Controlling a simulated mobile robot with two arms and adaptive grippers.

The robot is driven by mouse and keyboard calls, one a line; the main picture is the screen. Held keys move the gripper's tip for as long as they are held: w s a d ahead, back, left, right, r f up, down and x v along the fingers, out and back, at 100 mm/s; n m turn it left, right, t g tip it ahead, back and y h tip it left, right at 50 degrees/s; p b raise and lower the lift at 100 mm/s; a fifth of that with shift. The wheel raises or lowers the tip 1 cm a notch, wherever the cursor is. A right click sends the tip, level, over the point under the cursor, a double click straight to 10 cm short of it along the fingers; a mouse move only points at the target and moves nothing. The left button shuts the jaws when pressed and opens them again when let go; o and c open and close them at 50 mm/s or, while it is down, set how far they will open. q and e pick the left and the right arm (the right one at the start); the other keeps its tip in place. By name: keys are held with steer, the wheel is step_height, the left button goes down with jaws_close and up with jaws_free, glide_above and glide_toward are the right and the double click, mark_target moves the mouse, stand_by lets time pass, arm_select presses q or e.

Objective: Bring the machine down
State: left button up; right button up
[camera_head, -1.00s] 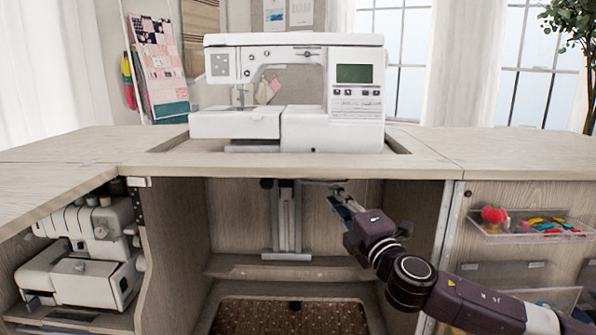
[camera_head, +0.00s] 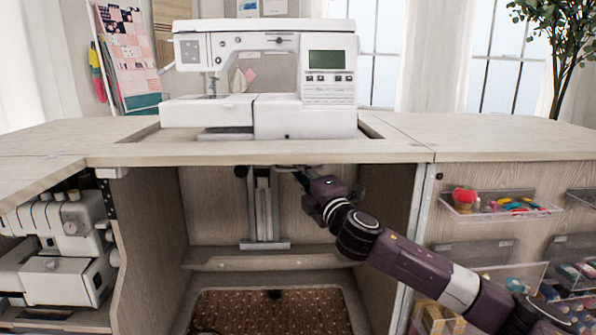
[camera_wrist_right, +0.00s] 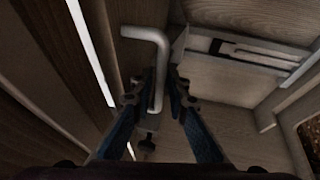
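The white sewing machine (camera_head: 330,90) stands raised on its platform, in the opening of the cabinet top (camera_head: 400,152). Below it, a grey metal lift column (camera_head: 264,205) runs down the back panel inside the cabinet. My right gripper (camera_head: 302,179) reaches under the tabletop, right of the column; its tips are partly hidden in the head view. In the right wrist view, a bent metal lever (camera_wrist_right: 161,50) lies between the blue fingers of my right gripper (camera_wrist_right: 161,82). The fingers appear apart, one on each side of the lever. My left gripper is not in view.
A second white machine (camera_head: 65,265) sits in the left compartment. Clear trays (camera_head: 505,210) with sewing supplies hang on the right door. A ledge (camera_head: 285,262) crosses the cabinet below the column. A brown dotted mat (camera_head: 250,310) lies at the bottom.

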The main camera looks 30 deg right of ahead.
jaws_close()
steer(key=shift+w, duration=0.1)
stand_by(0.3)
